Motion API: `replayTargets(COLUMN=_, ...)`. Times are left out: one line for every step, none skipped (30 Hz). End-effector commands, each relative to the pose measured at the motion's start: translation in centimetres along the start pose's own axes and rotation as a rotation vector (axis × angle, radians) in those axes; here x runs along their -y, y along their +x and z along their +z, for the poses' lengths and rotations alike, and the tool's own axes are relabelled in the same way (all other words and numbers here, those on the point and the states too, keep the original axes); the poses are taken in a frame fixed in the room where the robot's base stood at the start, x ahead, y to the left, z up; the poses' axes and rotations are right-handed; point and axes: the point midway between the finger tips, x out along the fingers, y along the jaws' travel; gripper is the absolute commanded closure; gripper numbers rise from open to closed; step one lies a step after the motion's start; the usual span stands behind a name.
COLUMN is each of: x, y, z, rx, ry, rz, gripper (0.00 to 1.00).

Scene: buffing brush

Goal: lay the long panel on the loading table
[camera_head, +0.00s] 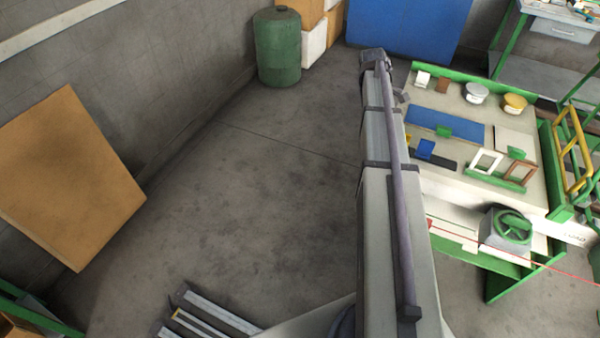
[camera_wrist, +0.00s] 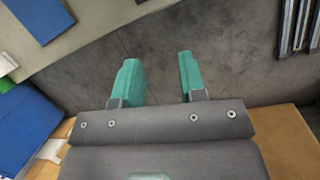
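A long blue panel (camera_head: 445,124) lies flat on a beige worktop (camera_head: 450,98) with green edges, at the right of the head view. A green block sits at the panel's front edge. I cannot tell for sure which surface is the loading table. My gripper shows in the wrist view (camera_wrist: 158,78) with two teal fingers apart and nothing between them, above bare grey floor. In the head view my arm reaches away, left of the worktop, and its fingers are hidden. A blue piece (camera_wrist: 40,18) shows at the wrist view's upper left; I cannot tell whether it is the panel.
The worktop also holds a white frame (camera_head: 487,161), a brown frame (camera_head: 520,172), and several small pots. A machine with a green handwheel (camera_head: 511,224) stands in front. A green drum (camera_head: 278,47) and a leaning brown board (camera_head: 70,175) are left.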

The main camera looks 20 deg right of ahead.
Motion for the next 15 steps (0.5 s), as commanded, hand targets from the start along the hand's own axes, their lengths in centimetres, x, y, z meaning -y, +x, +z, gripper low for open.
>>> replayTargets(x=7.8, y=-1.2, z=-1.6, rx=-0.04, ry=0.052, rz=-0.003, gripper=0.62)
replayTargets(x=11.6, y=-1.9, z=-2.5, rx=-0.064, ry=0.098, rz=-0.01, gripper=0.62)
replayTargets(x=16.7, y=-2.6, z=-3.5, rx=-0.095, ry=0.159, rz=-0.025, gripper=0.62)
replayTargets(x=20.4, y=-3.2, z=-3.9, rx=-0.116, ry=0.205, rz=-0.039, gripper=0.62)
replayTargets(x=23.9, y=-3.6, z=-4.1, rx=-0.135, ry=0.249, rz=-0.057, gripper=0.62)
replayTargets(x=28.1, y=-4.1, z=-4.1, rx=-0.155, ry=0.303, rz=-0.081, gripper=0.62)
replayTargets(x=30.9, y=-4.4, z=-3.9, rx=-0.167, ry=0.343, rz=-0.098, gripper=0.62)
replayTargets(x=33.3, y=-4.6, z=-3.6, rx=-0.175, ry=0.377, rz=-0.116, gripper=0.62)
replayTargets(x=35.9, y=-4.8, z=-3.2, rx=-0.184, ry=0.416, rz=-0.138, gripper=0.62)
replayTargets(x=37.5, y=-5.0, z=-2.9, rx=-0.188, ry=0.441, rz=-0.15, gripper=0.62)
replayTargets(x=38.6, y=-5.1, z=-2.7, rx=-0.19, ry=0.462, rz=-0.162, gripper=0.62)
replayTargets(x=39.7, y=-5.2, z=-2.5, rx=-0.192, ry=0.481, rz=-0.173, gripper=0.62)
replayTargets(x=40.1, y=-5.2, z=-2.5, rx=-0.193, ry=0.493, rz=-0.178, gripper=0.62)
replayTargets(x=40.4, y=-5.2, z=-2.5, rx=-0.193, ry=0.5, rz=-0.181, gripper=0.62)
replayTargets(x=40.5, y=-5.3, z=-2.6, rx=-0.193, ry=0.505, rz=-0.183, gripper=0.62)
